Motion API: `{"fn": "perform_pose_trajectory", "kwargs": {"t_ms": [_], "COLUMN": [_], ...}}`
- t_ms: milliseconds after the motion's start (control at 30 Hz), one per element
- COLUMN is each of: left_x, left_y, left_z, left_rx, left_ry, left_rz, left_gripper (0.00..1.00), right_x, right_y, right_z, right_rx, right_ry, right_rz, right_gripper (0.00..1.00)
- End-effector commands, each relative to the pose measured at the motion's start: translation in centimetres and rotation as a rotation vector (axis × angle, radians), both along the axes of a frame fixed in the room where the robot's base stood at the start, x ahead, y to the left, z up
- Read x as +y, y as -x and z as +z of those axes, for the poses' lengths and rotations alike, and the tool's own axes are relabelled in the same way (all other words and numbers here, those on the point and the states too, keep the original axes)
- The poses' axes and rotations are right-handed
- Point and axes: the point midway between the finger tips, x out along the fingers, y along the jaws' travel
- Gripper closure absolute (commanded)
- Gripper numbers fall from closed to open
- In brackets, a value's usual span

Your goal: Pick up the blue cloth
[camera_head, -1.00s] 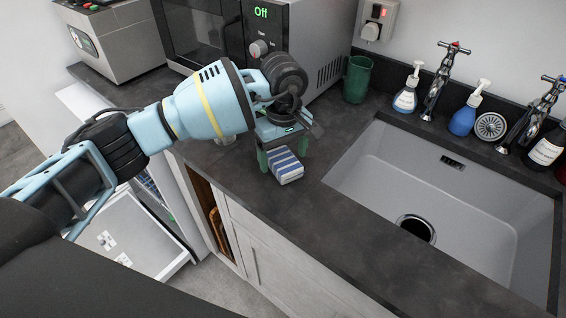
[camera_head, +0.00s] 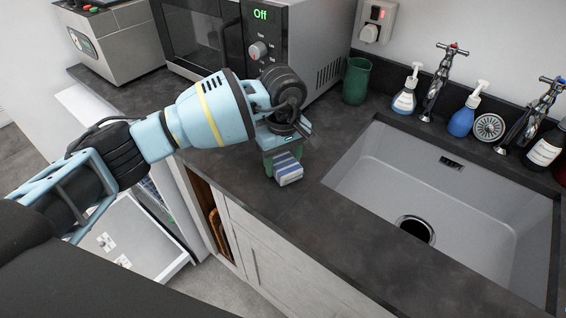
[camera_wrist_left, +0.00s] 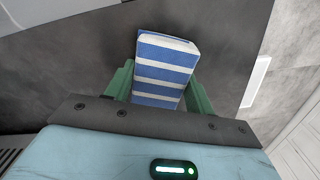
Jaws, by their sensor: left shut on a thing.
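The blue cloth (camera_head: 287,170) is a folded block with blue and white stripes on the dark counter, left of the sink. My left gripper (camera_head: 282,160) is above it, pointing down, with its green fingers on either side of the cloth. The left wrist view shows the cloth (camera_wrist_left: 165,70) between the two fingers, which are shut on it. I cannot tell whether the cloth is clear of the counter. My right gripper is not in view.
The sink (camera_head: 440,200) lies to the right. A microwave (camera_head: 250,45) and a green cup (camera_head: 356,80) stand behind. Soap bottles and taps line the back edge. An open appliance door (camera_head: 140,240) is below the counter at left. The counter's front is clear.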

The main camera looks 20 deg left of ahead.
Motion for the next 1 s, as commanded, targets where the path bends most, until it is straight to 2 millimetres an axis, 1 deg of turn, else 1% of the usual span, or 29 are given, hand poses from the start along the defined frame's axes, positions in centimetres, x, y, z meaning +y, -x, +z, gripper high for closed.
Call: {"fn": "perform_pose_trajectory", "kwargs": {"t_ms": [233,367,400,433,700,1000], "left_x": [0.0,0.0,0.0,0.1,1.0,1.9], "left_y": [0.0,-0.1,-0.1,0.2,5.3,11.2], "left_z": [1.0,2.6,3.4,3.6,4.0,4.5], "left_rx": [-0.001,-0.002,-0.003,0.001,0.0,0.0], "left_ry": [0.0,0.001,-0.001,-0.001,-0.001,0.0], "left_rz": [0.0,-0.001,-0.001,-0.001,-0.002,-0.003], "left_gripper": [0.72,0.72,0.72,0.72,0.72,0.72], "right_x": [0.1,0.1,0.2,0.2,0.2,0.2], "right_y": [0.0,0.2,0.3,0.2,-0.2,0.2], "right_z": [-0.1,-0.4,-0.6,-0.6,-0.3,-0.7], "right_rx": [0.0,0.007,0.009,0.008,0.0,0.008], "right_ry": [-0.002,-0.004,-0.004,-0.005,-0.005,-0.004], "right_rz": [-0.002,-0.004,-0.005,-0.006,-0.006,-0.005], "right_gripper": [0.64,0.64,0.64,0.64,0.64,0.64]}}
